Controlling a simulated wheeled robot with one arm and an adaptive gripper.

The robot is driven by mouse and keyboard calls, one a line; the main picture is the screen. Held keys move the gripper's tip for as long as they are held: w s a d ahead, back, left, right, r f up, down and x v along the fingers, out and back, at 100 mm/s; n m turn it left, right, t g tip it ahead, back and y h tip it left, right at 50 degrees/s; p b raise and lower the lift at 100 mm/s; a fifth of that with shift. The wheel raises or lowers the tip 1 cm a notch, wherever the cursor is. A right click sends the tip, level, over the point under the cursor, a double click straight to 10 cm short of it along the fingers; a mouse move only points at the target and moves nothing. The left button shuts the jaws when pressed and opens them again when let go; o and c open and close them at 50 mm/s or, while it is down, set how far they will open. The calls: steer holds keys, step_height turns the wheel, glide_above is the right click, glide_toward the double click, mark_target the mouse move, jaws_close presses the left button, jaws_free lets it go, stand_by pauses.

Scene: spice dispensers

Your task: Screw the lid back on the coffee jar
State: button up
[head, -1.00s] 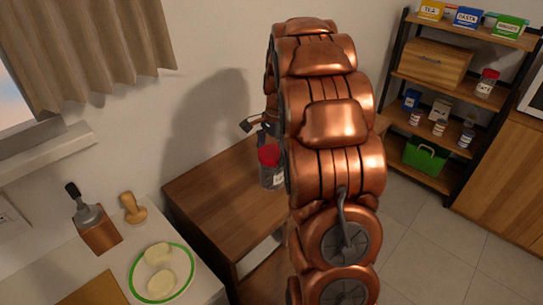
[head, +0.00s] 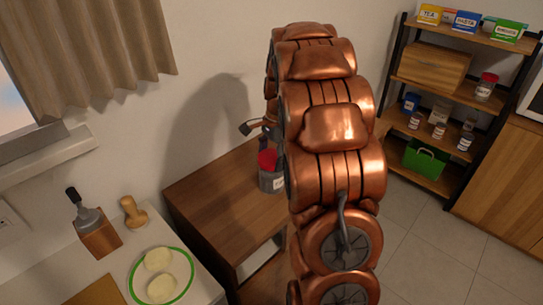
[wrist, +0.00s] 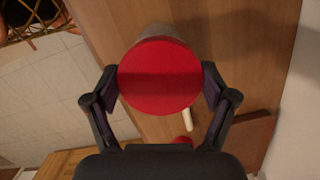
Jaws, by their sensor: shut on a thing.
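The coffee jar (head: 272,183) is a clear grey jar with a pale label, upright on the brown wooden table beside my arm. Its red lid (head: 267,160) sits on top; how tightly it is seated cannot be told. In the wrist view the round red lid (wrist: 160,77) fills the middle, with a little of the jar (wrist: 160,32) showing behind it. My gripper (wrist: 160,88) has a finger on each side of the lid and is shut on it. In the head view my arm hides part of the jar.
The brown table (head: 210,195) is clear to the left of the jar. A pale stick (wrist: 188,120) and a small red thing (wrist: 181,140) show beyond the lid. A counter with a plate (head: 185,285) stands front left. A shelf (head: 465,50) with jars and boxes stands right.

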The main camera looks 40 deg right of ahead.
steer(key=m+p, duration=0.2)
steer(key=m, duration=0.1)
steer(key=m+p, duration=0.2)
steer(key=m, duration=0.1)
steer(key=shift+t+h, duration=0.3)
steer(key=shift+t, duration=0.1)
steer(key=shift+m+p, duration=0.55)
steer(key=shift+m, duration=0.45)
steer(key=shift+f, duration=0.15)
steer(key=shift+m+p, duration=0.3)
steer(key=shift+p, duration=0.05)
steer(key=shift+m+p, duration=0.4)
steer(key=shift+p, duration=0.05)
steer(key=shift+w, duration=0.1)
steer(key=shift+m+t+p, duration=0.3)
steer(key=shift+m+p, duration=0.1)
steer(key=shift+m, duration=0.1)
